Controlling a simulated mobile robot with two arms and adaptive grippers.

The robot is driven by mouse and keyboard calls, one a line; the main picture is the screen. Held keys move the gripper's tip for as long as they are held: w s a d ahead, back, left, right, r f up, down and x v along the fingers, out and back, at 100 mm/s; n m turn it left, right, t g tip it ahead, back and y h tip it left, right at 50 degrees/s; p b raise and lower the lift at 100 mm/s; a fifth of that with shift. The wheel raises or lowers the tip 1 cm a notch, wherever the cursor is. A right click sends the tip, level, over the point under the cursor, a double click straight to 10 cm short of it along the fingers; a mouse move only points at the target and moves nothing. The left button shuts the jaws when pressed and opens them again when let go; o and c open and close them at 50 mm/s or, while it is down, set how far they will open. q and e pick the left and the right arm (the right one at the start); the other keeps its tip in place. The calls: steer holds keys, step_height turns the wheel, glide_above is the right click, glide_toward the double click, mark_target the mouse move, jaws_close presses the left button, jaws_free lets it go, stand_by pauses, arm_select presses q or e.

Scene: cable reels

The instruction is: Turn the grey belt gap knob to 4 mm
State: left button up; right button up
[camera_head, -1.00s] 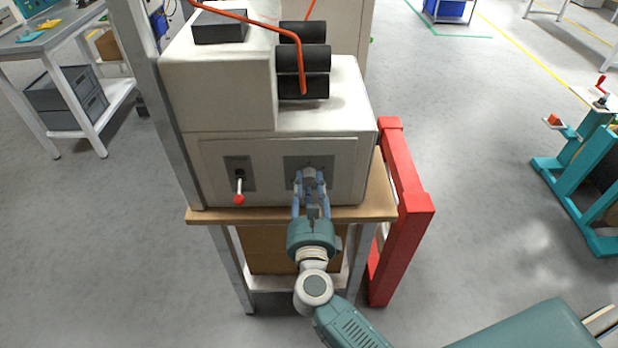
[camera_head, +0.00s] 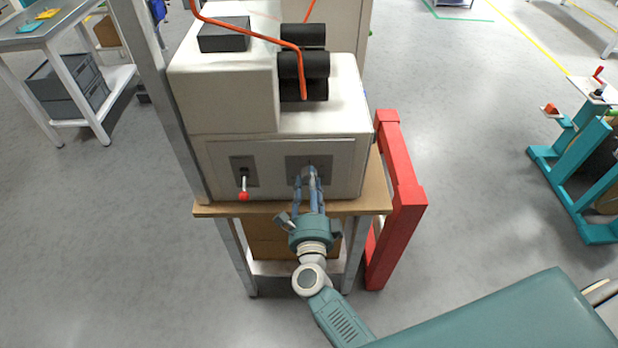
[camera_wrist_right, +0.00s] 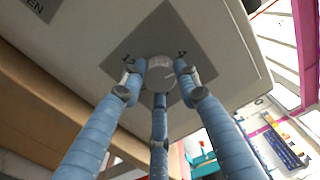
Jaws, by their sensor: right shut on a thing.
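The grey belt gap knob (camera_wrist_right: 160,72) sits on a dark square plate (camera_wrist_right: 130,62) on the machine's front panel. My right gripper (camera_wrist_right: 158,82) is at the knob, with its blue fingers closed around it. In the head view the right gripper (camera_head: 309,178) reaches the dark plate (camera_head: 326,163) on the right of the panel, and its fingers mostly hide the knob. My left gripper is not in view.
A red-tipped lever (camera_head: 244,194) is on the same panel, left of the knob. The machine (camera_head: 220,100) stands on a wooden-topped table (camera_head: 240,208). A red frame (camera_head: 402,200) stands close at its right. Open floor lies on both sides.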

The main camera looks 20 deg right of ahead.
steer(key=shift+s+d+f+n+p, duration=0.15)
steer(key=shift+n+p, duration=0.1)
steer(key=shift+n, duration=0.3)
steer(key=shift+w+a+f+n+p, duration=0.1)
steer(key=shift+n+p, duration=0.15)
steer(key=shift+n, duration=0.3)
steer(key=shift+d, duration=0.1)
steer(key=o, duration=1.2)
steer(key=shift+c, duration=0.2)
steer(key=shift+r, duration=0.15)
steer(key=shift+s, duration=0.1)
steer(key=v, duration=1.1)
steer(key=shift+s, duration=0.4)
